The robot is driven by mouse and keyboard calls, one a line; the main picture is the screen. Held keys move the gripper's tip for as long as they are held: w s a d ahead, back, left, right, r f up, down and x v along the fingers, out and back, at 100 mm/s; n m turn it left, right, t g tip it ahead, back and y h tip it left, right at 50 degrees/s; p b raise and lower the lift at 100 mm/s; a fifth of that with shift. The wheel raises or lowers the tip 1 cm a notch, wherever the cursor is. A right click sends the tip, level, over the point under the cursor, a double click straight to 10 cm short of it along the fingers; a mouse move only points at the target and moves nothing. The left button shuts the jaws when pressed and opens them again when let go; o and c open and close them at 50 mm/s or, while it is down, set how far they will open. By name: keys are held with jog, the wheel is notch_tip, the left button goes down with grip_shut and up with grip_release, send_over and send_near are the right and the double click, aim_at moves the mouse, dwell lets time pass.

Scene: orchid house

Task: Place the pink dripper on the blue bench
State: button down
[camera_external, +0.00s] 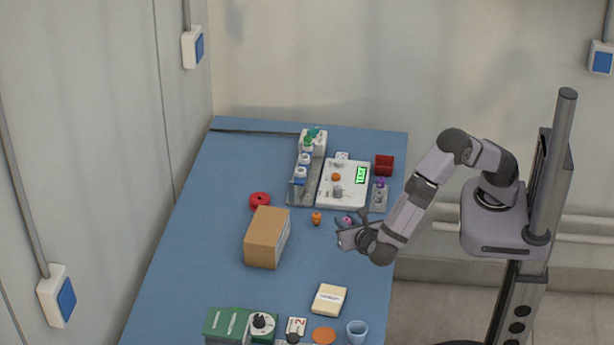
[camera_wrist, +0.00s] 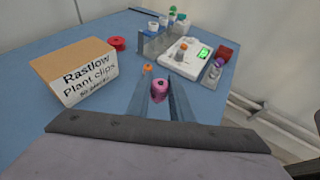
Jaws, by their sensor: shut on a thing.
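The pink dripper (camera_wrist: 161,86) is between the two fingers of my gripper (camera_wrist: 162,98) in the wrist view, and the fingers are shut on it. In the external view the pink dripper (camera_external: 348,220) shows just beyond my gripper (camera_external: 346,234), partly hidden by it. The blue bench (camera_external: 205,260) lies below my gripper, which is over its right side. I cannot tell whether the dripper touches the bench or is a little above it.
An orange dripper (camera_external: 316,217) stands close to the left. Behind are a white device (camera_external: 343,190), bottle rack (camera_external: 302,190) and red container (camera_external: 384,165).

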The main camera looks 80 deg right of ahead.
aim_at(345, 258)
jog(key=shift+d+r, duration=0.15)
jog(key=shift+r, duration=0.05)
jog(key=shift+f+p, duration=1)
jog(key=shift+f, duration=4.05)
jog(key=shift+f, duration=0.1)
jog(key=c, duration=2)
grip_release()
jog(key=shift+f, duration=0.1)
jog(key=o, duration=0.4)
